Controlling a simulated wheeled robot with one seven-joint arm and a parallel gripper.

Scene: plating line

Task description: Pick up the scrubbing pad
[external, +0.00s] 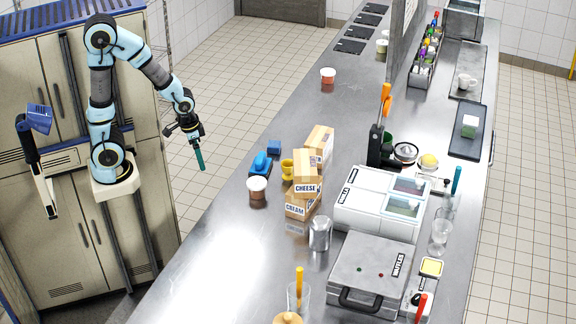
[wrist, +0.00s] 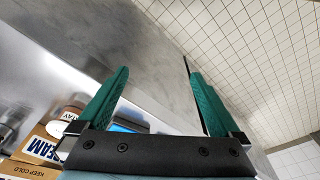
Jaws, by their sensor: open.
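My gripper (external: 200,158) hangs over the floor, left of the steel counter (external: 225,215) in the external view, well apart from everything on it. In the wrist view its teal fingers (wrist: 159,74) are spread wide with nothing between them. I cannot tell for sure which object is the scrubbing pad. A blue rounded item (external: 261,162) lies on a dark base near the counter's left edge, with a small dark blue block (external: 274,147) behind it. A blue patch (wrist: 127,127) shows low between the fingers.
Cardboard boxes (external: 304,205) are stacked beside a yellow cup (external: 287,167) and a lidded tub (external: 257,190). A white machine (external: 365,213), a waffle maker (external: 371,268) and a steel canister (external: 320,234) crowd the right. The counter's left strip is mostly clear.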

